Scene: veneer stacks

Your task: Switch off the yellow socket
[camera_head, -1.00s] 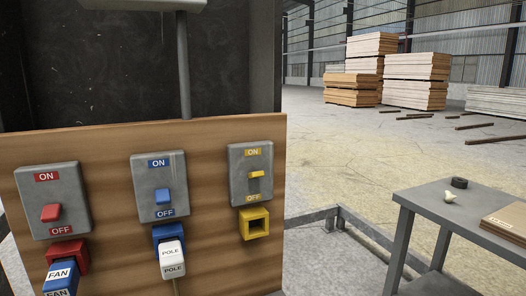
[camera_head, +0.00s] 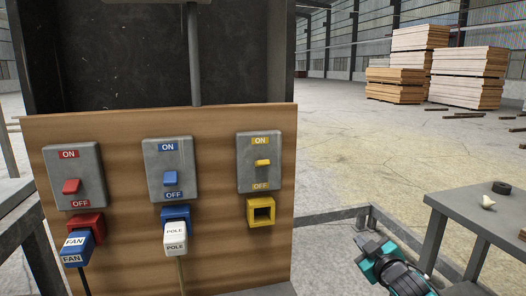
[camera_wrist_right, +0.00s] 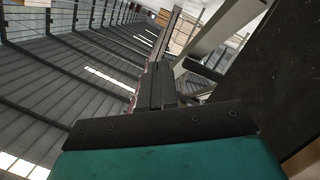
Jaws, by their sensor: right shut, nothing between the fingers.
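The yellow socket (camera_head: 261,211) is an empty yellow frame on the wooden board, below a grey switch box (camera_head: 245,176). The box's yellow switch lever (camera_head: 262,162) sits between the ON and OFF labels, a little nearer ON. It sits higher than the red and blue levers. My right gripper (camera_head: 366,256) is at the lower right, beside the board and well apart from the switch. It is shut and empty; its dark fingers (camera_wrist_right: 160,86) also show in the right wrist view, where no switch is seen. My left gripper is out of view.
A red switch (camera_head: 71,186) with a FAN plug (camera_head: 76,246) and a blue switch (camera_head: 169,178) with a POLE plug (camera_head: 175,238) share the board (camera_head: 225,240). A grey table (camera_head: 470,215) stands right. A low metal rail (camera_head: 330,217) runs behind my right gripper.

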